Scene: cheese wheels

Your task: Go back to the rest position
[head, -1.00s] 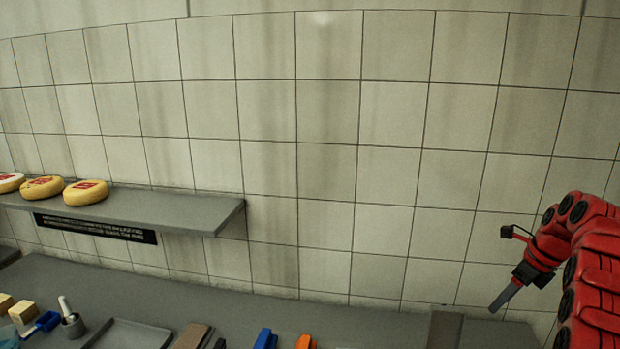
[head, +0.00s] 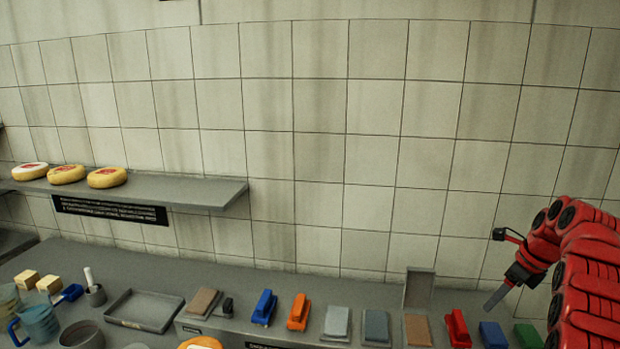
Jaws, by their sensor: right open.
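My right gripper (head: 494,300) is at the right of the head view, at the end of my red arm, in the air over the right part of the counter. It points down and left, is open, and holds nothing that I can see. My left gripper is not in view. Three cheese wheels sit side by side on the wall shelf (head: 215,192) at the left: a pale one (head: 30,172) and two yellow ones (head: 67,175) (head: 107,178), each with a red label. Part of another yellow cheese wheel (head: 200,343) shows at the bottom edge.
Air before the tiled wall is free.

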